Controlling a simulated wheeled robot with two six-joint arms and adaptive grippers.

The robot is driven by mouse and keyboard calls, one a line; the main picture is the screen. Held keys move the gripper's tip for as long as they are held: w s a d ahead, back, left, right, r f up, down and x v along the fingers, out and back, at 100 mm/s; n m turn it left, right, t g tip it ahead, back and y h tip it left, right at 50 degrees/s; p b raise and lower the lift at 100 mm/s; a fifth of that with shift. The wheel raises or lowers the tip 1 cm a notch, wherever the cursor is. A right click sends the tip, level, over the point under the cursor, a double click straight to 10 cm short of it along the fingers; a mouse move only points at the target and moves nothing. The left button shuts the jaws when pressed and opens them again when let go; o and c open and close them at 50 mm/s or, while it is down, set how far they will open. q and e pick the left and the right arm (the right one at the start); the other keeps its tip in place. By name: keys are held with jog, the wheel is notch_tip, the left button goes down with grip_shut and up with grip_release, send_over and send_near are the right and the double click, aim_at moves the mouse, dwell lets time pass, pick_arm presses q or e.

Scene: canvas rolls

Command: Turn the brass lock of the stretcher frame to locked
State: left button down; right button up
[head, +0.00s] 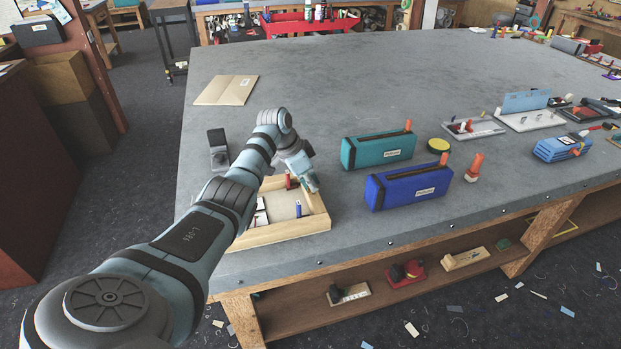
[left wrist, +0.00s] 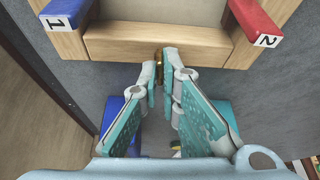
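The stretcher frame is a pale wooden tray-like frame (head: 290,232) at the table's near left edge. In the left wrist view its wooden rail (left wrist: 150,46) crosses the top, between a blue piece marked 1 (left wrist: 64,12) and a red piece marked 2 (left wrist: 262,25). The brass lock (left wrist: 159,62) is a small upright brass piece at the rail, mostly hidden by the fingers. My left gripper (left wrist: 160,78) has its fingertips close together on either side of it, seemingly touching it. In the head view the left gripper (head: 311,184) is over the frame's right side. My right gripper is not in view.
A teal case (head: 377,152) and a blue case (head: 408,190) stand right of the frame. A dark stand (head: 218,150) is behind it at the left, and a flat cardboard piece (head: 227,90) lies farther back. The table's middle (head: 330,80) is clear.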

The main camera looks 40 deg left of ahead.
pick_arm(q)
jog(key=n+p, duration=0.1)
jog(key=p, duration=0.1)
jog(key=n+y+p, duration=0.1)
jog(key=n+p, duration=0.1)
jog(key=p, duration=0.1)
jog(key=n+p, duration=0.2)
jog(key=p, duration=0.1)
jog(key=shift+s+d+r+y, duration=0.1)
jog(key=shift+d+r+y, duration=0.15)
jog(key=shift+y, duration=0.15)
jog(key=shift+f+n+y+p, duration=0.1)
jog(key=shift+n+y+p, duration=0.2)
jog(key=shift+n+p, duration=0.45)
jog(key=shift+f+n+y, duration=0.15)
jog(key=shift+n+y, duration=0.25)
jog(key=shift+n, duration=0.65)
jog(key=n+y, duration=0.1)
jog(key=n, duration=0.2)
jog(key=shift+n, duration=0.3)
jog(key=n, duration=0.2)
jog(key=n+g+y, duration=0.1)
jog(key=n, duration=0.1)
jog(key=shift+w+d+f+n+y+b, duration=0.1)
jog(key=shift+w+d+n+y+b, duration=0.1)
jog(key=shift+n+y+b, duration=0.15)
jog(key=shift+g, duration=0.3)
jog(key=c, duration=1.8)
grip_release()
jog(key=shift+a, duration=0.1)
